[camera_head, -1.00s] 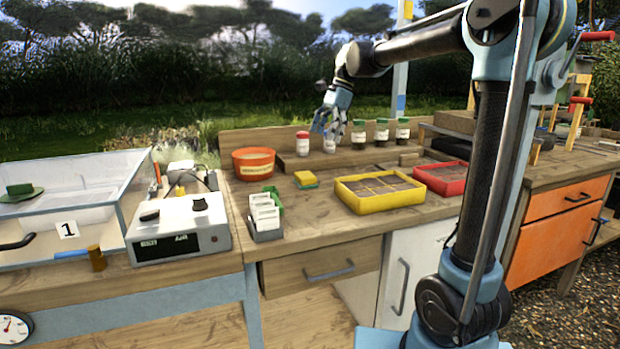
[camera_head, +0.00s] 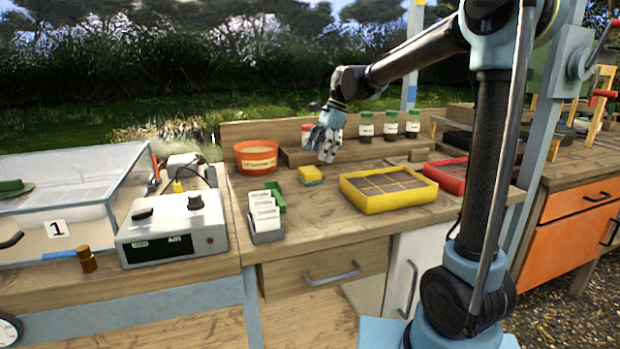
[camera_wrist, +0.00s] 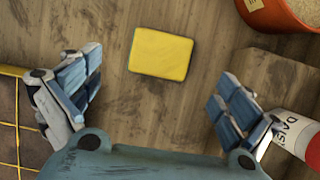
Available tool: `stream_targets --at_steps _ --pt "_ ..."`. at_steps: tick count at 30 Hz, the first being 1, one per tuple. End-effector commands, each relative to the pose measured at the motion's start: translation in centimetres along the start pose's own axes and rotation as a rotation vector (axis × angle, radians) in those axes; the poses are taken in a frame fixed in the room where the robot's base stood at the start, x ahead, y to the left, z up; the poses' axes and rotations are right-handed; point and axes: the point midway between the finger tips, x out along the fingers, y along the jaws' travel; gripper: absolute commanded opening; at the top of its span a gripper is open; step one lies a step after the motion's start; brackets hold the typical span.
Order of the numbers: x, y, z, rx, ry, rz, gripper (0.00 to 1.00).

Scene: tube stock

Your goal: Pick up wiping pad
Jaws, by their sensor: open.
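The wiping pad (camera_head: 310,175) is a small block, yellow on top with a green layer below. It lies flat on the wooden bench, left of the yellow divided tray. In the wrist view the pad (camera_wrist: 160,53) shows its yellow face, ahead of and between my open fingers, and nothing touches it. My gripper (camera_head: 322,152) hangs above the bench, behind and a little right of the pad. In the wrist view my gripper (camera_wrist: 164,98) has its two blue fingers spread wide with nothing between them.
An orange pot (camera_head: 256,160) stands behind the pad to the left. The yellow tray (camera_head: 388,203) is to the right. A grey label holder (camera_head: 267,234) stands in front to the left. Several jars line the raised back shelf; one jar (camera_wrist: 290,138) is close to my right finger.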

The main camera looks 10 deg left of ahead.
Motion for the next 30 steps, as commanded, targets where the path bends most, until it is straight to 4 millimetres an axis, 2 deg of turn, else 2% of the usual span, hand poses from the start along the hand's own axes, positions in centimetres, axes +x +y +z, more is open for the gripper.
stream_targets --at_steps 3,10,19,29,30 --pt "1.3 0.0 0.0 -0.001 0.0 0.0 0.98" --pt "2.6 -0.1 0.1 0.0 0.0 0.0 0.98" --pt "6.3 -0.2 0.3 -0.001 0.0 -0.001 0.98" --pt "7.0 -0.2 0.3 0.0 0.0 -0.001 0.98" --pt "7.0 -0.2 0.3 0.0 0.0 -0.001 0.92"
